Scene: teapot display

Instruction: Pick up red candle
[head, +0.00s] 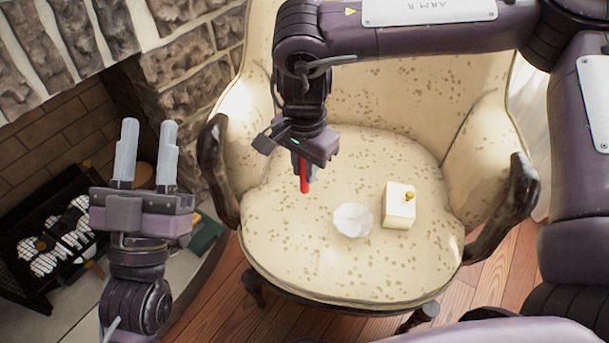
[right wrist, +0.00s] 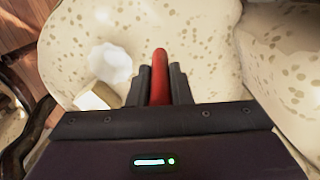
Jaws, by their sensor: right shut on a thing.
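The red candle (head: 304,178) is in my right gripper (head: 300,162), over the armchair seat in the head view. In the right wrist view the candle (right wrist: 159,72) stands out between the two dark fingers of the right gripper (right wrist: 160,85), which is shut on it. The candle's upper part is hidden by the fingers in the head view. I cannot tell whether its lower end touches the seat. My left gripper (head: 147,150) is open and empty at the left, with its two light fingers apart and pointing up.
The cream armchair (head: 300,258) has dark wooden arms. On its seat lie a white faceted object (head: 352,219) and a cream box with a gold knob (head: 398,207). A stone fireplace with a dark log rack (head: 28,290) is at the left. Wooden floor (head: 240,318) shows in front.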

